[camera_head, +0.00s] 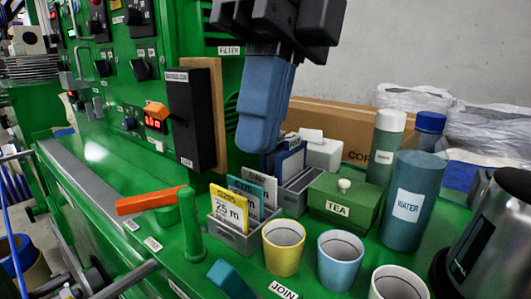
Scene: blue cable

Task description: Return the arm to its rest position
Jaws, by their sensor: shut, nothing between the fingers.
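My gripper (262,125) shows at the top middle, dark above with blue fingers pointing down. The fingers are together with nothing held between them. They hang above the card boxes on the green bench, in front of the grey wall and to the right of a black box (192,118) on a wooden board. The rest of my arm runs out of the top of the picture.
Below stand a grey card box (238,240), a green TEA box (340,203), a yellow cup (283,250), a blue cup (339,262) and a WATER bottle (411,200). An orange-handled lever (150,201) lies left. A dark kettle (490,240) stands right.

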